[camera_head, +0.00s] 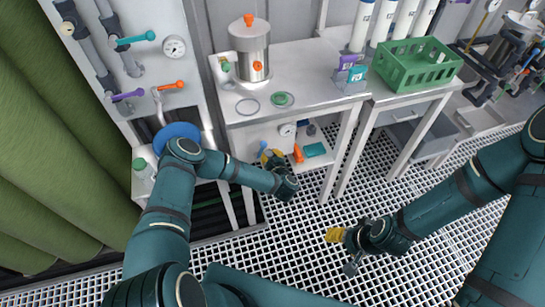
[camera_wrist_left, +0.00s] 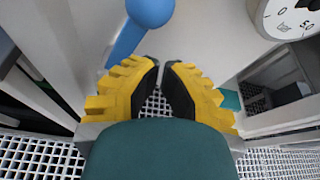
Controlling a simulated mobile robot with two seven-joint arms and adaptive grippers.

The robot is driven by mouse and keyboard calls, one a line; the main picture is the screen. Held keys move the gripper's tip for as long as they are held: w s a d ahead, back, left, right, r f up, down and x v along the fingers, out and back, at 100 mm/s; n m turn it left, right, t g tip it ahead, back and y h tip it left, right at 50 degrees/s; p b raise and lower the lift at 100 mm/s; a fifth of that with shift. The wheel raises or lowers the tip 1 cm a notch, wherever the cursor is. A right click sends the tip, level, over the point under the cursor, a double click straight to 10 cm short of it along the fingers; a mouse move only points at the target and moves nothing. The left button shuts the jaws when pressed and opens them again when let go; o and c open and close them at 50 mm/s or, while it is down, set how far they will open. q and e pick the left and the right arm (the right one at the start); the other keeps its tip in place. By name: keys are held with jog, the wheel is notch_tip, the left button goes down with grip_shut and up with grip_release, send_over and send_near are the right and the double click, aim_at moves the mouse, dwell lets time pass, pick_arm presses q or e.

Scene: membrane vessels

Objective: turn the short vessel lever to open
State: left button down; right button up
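A metal vessel (camera_head: 252,55) stands on the white bench, with an orange knob on top and an orange lever (camera_head: 257,66) low on its side. My left gripper (camera_head: 272,157) is below the bench top, beside the lower shelf. In the left wrist view a blue lever with a ball end (camera_wrist_left: 150,12) is just beyond its yellow fingertips (camera_wrist_left: 163,68), apart from them. These fingers are nearly together, with a narrow gap and nothing between them. My right gripper (camera_head: 335,235) is over the floor grating, away from the bench; its finger opening is too small to make out.
A gauge (camera_wrist_left: 288,15) is right of the blue lever. An orange handle (camera_head: 298,153) and a teal block (camera_head: 315,149) are on the lower shelf. A green crate (camera_head: 418,80) stands on the right bench. A pipe panel (camera_head: 135,40) stands at left. The grating floor ahead is clear.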

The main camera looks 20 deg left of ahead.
aim_at(261, 152)
pick_arm(q)
jog(key=shift+s+a+r+n+t+h+b, duration=0.15)
jog(key=shift+s+a+r+n+h+b, duration=0.1)
jog(key=shift+a+r+n, duration=0.3)
jog(key=shift+s+a+r+n+t+h+b, duration=0.15)
jog(key=shift+s+a+r+n+b, duration=0.15)
jog(key=shift+n, duration=0.35)
pick_arm(e)
jog(key=shift+w+f, duration=0.1)
jog(key=shift+f, duration=0.4)
pick_arm(q)
jog(key=shift+a+r, duration=0.15)
